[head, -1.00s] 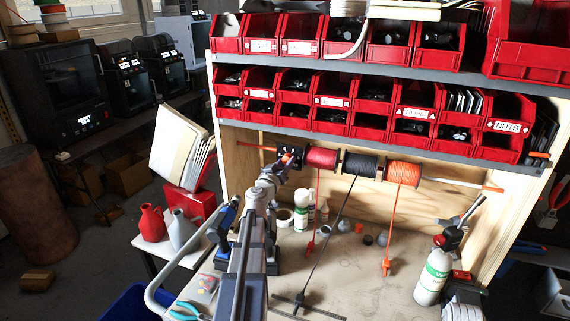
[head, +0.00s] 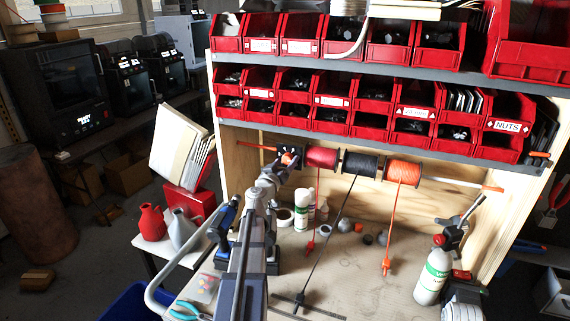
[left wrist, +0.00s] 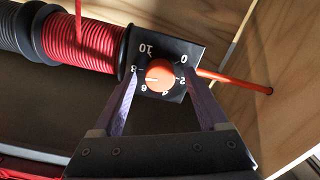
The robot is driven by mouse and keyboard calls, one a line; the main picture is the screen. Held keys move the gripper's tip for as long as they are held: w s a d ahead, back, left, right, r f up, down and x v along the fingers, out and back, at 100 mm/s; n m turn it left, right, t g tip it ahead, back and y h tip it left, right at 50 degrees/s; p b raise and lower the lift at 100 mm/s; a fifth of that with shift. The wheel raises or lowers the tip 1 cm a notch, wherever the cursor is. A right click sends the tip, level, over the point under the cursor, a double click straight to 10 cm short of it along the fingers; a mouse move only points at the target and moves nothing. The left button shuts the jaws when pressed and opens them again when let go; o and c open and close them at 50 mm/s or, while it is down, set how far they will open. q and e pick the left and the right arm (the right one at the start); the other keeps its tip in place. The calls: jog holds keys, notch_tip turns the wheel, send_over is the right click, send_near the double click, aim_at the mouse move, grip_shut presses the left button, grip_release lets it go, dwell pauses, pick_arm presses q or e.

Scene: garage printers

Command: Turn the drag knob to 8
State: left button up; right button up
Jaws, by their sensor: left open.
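The drag knob is a round orange knob (left wrist: 160,75) on a black dial plate (left wrist: 194,48) with white numbers from 0 to 10. It also shows small in the head view (head: 288,159), at the left end of the spool row. A small white mark sits on the knob's lower-left side in the left wrist view; the number it points at is hard to read. My left gripper (left wrist: 160,88) is open, with one purple finger on each side of the knob. The left finger covers part of the dial. Whether the fingers touch the knob is unclear. My right gripper is not recognizable.
A red spool (head: 322,157), a black spool (head: 360,163) and an orange spool (head: 404,173) hang on a rod beside the dial. Red bins (head: 337,117) fill shelves above. Bottles (head: 302,210) and a green-labelled cylinder (head: 433,277) stand on the bench (head: 365,295).

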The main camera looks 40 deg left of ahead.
pick_arm(q)
jog(key=v, duration=0.7)
jog(key=shift+s, duration=0.4)
jog(key=shift+d, duration=0.1)
jog(key=w+d+f+m+g+h, duration=0.1)
jog(key=w+d+f+m+h, duration=0.15)
jog(key=d, duration=0.35)
jog(key=w+d+f+m+h, duration=0.1)
jog(key=d+h, duration=0.2)
jog(key=d, duration=0.4)
jog(key=w+d+f+m+g+h, duration=0.1)
jog(key=w+d+m+h, duration=0.1)
jog(key=d, duration=0.4)
jog(key=s+d+f+m+g+h, duration=0.1)
jog(key=d+f+m+g+h, duration=0.15)
jog(key=d, duration=0.55)
jog(key=s+d+f+m+g+h, duration=0.1)
jog(key=s+d+f+g+h, duration=0.2)
jog(key=d, duration=0.6)
jog(key=s+d+f+m+g+y, duration=0.25)
jog(key=s+d+f+g, duration=0.35)
jog(key=s+d+f, duration=0.4)
jog(key=s+d+f+g+y, duration=0.1)
jog(key=s+d+g+y, duration=0.2)
jog(key=s+y, duration=0.3)
jog(key=s+g, duration=0.1)
jog(key=s, duration=0.2)
jog(key=shift+f, duration=0.35)
